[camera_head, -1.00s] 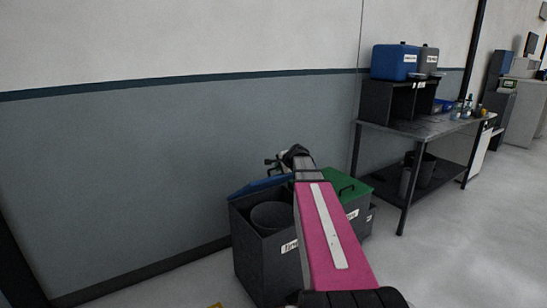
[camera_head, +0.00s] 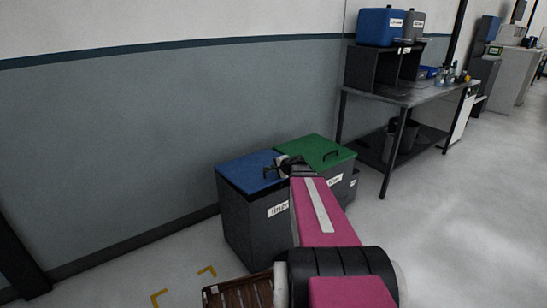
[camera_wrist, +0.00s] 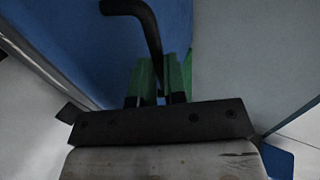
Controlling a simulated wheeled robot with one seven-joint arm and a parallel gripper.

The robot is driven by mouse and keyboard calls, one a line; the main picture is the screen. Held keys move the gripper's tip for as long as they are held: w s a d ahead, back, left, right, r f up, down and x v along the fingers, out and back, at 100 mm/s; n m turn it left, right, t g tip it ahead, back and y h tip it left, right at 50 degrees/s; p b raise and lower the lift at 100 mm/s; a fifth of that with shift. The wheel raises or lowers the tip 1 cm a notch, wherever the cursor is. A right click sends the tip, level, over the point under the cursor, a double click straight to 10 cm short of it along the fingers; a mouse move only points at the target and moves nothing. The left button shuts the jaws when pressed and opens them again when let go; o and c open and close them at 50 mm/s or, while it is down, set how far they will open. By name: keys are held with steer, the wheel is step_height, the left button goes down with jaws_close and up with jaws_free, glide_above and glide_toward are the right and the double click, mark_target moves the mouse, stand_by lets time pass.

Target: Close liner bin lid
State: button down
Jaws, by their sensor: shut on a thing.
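The liner bin (camera_head: 250,225) is a dark grey box with a white label on its front, left of its neighbour. Its blue lid (camera_head: 243,170) lies down over the top, looks about level and hides the inside. The wrist view shows the blue lid surface (camera_wrist: 60,45) close up, with a bent black handle (camera_wrist: 148,28) on it. My gripper (camera_head: 283,167) is over the right part of the blue lid. In the wrist view my gripper (camera_wrist: 160,92) is shut on the black handle, whose lower end runs between the fingers. Whether the lid's rim touches all round is too small to tell.
A second dark bin with a green lid (camera_head: 318,150) and black handle stands against the right side. A steel workbench (camera_head: 400,97) with a blue container (camera_head: 380,27) is further right. A brown slatted crate (camera_head: 238,292) is at the bottom. Floor at right is clear.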

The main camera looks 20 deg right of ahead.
mark_target(277, 180)
steer(key=shift+s+d+f, duration=0.1)
steer(key=shift+s+f, duration=0.15)
steer(key=shift+f, duration=0.8)
steer(key=shift+s+d+f, duration=0.1)
steer(key=shift+s+f, duration=0.15)
steer(key=shift+f, duration=0.85)
steer(key=shift+s+f, duration=0.25)
steer(key=shift+f, duration=0.8)
steer(key=c, duration=1.2)
jaws_free()
steer(key=shift+o, duration=0.2)
steer(key=v, duration=1.1)
steer(key=shift+r, duration=0.25)
